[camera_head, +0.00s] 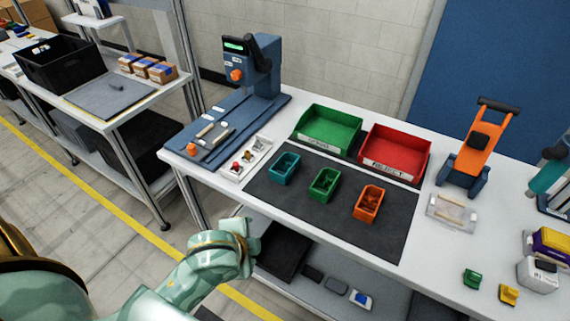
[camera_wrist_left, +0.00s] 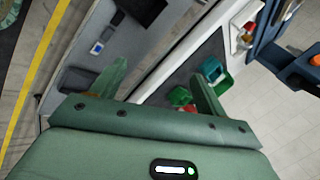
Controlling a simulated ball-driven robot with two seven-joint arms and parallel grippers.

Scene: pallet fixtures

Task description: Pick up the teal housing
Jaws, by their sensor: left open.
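The teal housing (camera_head: 285,168) is a small open-topped box standing on the dark mat (camera_head: 385,238) on the workbench, leftmost in a row with a green housing (camera_head: 324,185) and an orange one (camera_head: 368,203). Part of the teal housing (camera_wrist_left: 211,67) also shows in the left wrist view, past one finger. My left gripper (camera_head: 250,238) is in front of the bench's near edge, below and to the left of the teal housing, apart from it. In the left wrist view its fingers (camera_wrist_left: 160,85) are spread with nothing between them. My right gripper is not in view.
A blue press fixture (camera_head: 262,75) stands behind left, with a white parts tray (camera_head: 245,160) beside the mat. Green (camera_head: 330,128) and red (camera_head: 396,150) bins stand behind the housings. An orange fixture (camera_head: 476,145) stands at right. A lower shelf (camera_head: 300,285) holds dark items.

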